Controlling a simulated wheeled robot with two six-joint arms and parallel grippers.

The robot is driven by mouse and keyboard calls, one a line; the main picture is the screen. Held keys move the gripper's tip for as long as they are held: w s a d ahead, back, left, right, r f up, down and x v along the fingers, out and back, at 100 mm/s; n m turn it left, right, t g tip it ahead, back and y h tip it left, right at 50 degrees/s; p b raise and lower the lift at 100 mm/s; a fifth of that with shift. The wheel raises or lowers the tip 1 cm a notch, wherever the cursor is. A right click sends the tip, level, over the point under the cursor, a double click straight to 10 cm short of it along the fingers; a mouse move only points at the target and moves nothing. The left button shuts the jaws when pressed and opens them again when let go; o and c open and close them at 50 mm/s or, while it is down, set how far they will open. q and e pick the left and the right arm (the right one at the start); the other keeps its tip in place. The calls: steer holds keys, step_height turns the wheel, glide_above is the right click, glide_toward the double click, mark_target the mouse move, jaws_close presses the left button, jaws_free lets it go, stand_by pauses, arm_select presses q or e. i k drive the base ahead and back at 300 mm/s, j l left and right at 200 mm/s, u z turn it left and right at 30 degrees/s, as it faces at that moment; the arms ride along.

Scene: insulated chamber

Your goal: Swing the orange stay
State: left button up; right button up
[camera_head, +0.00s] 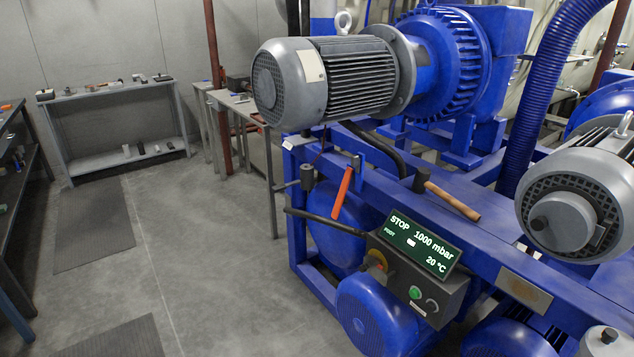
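The orange stay (343,190) is a short, narrow orange-red bar at the front left of the blue machine frame. It slants from its upper end by a blue bracket on the frame down and slightly left. Its lower end is near a dark bar (325,222) that runs to the control box; I cannot tell whether they touch. Neither of my grippers shows in the head view.
A mallet with a wooden handle (452,201) lies on the blue frame (400,180). The control box display (421,245) reads STOP, 1000 mbar, 20 °C. A grey motor (350,78) overhangs the frame. Clear floor (200,250) lies left of the machine.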

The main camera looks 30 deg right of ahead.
mark_target(339, 200)
steer(key=i+z, duration=0.15)
steer(key=i, duration=0.3)
steer(key=i+j+z, duration=0.1)
steer(key=i, duration=0.4)
steer(key=i+j+z, duration=0.15)
steer(key=i, duration=0.3)
steer(key=i+j+z, duration=0.15)
steer(key=i, duration=0.3)
